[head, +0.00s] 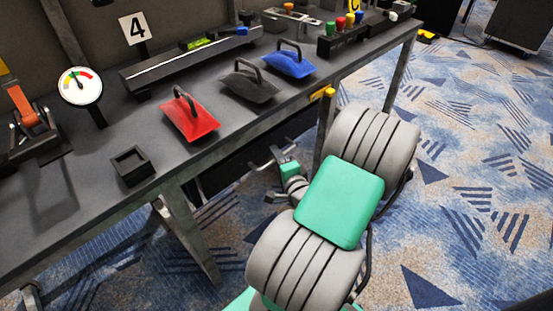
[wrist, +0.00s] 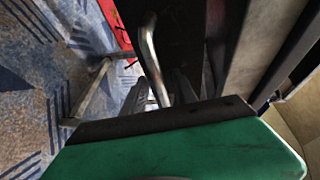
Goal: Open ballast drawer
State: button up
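The dark front below the workbench top, which looks like the ballast drawer (head: 238,160), shows behind my gripper in the head view. My arm hides part of the bench front.
The workbench (head: 110,205) carries red (head: 190,122), black (head: 250,90) and blue (head: 288,66) handled blocks, a gauge (head: 80,86) and a small open box (head: 131,167). A yellow piece (head: 322,94) sits at its front edge. Bench legs (head: 190,235) stand nearby.

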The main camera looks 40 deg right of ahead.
jog(key=shift+w, duration=0.1)
jog(key=shift+c, duration=0.2)
grip_shut()
dwell(1.2)
